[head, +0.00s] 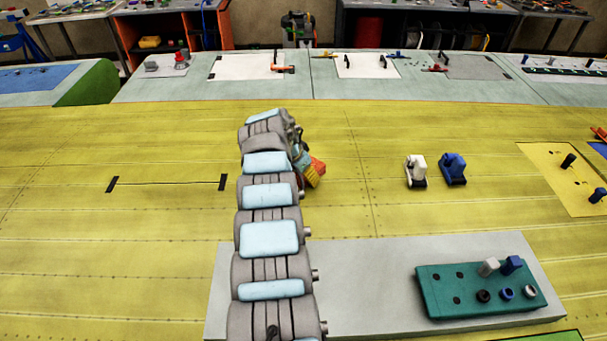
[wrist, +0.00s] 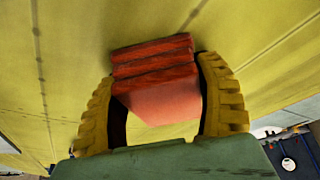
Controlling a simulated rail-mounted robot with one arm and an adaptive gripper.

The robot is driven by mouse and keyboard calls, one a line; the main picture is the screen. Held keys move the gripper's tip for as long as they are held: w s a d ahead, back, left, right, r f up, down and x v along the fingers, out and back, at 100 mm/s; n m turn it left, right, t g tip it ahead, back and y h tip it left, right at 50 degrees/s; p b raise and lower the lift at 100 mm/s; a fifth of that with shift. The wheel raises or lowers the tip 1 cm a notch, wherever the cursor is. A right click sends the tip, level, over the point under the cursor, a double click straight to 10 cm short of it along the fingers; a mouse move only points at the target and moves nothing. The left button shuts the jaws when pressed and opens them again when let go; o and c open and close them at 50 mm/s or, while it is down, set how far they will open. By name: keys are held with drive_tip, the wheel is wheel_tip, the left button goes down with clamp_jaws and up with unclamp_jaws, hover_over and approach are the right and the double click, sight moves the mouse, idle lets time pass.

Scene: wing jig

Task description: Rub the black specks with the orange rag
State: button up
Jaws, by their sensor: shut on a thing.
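The rag also shows as a small orange patch in the head view (head: 318,166). I cannot tell whether the rag touches the skin. Tiny dark specks (head: 413,68) show on the far grey-green bench between a white panel and a grey panel; they are too small to make out well. No specks are clear in the wrist view.
A white clamp-like piece (head: 416,171) and a blue one (head: 453,169) stand right of my gripper. A teal block with pegs (head: 450,305) lies on a grey plate (head: 370,260) in front. Two black marks joined by a thin line (head: 167,183) lie left. The skin between is mostly clear.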

sight(302, 182)
drive_tip(key=shift+r, duration=0.25)
drive_tip(key=p, duration=0.3)
drive_tip(key=shift+s, duration=0.4)
drive_tip(key=shift+s+f+p, duration=0.1)
drive_tip(key=shift+s+p, duration=0.2)
drive_tip(key=shift+p, duration=0.25)
drive_tip(key=shift+s+p, duration=0.25)
drive_tip(key=shift+p, duration=0.4)
drive_tip(key=shift+s+f+p, duration=0.15)
drive_tip(key=shift+s+p, duration=0.55)
drive_tip(key=shift+s, duration=0.35)
drive_tip(key=shift+d+r, duration=0.1)
drive_tip(key=shift+r, duration=2.9)
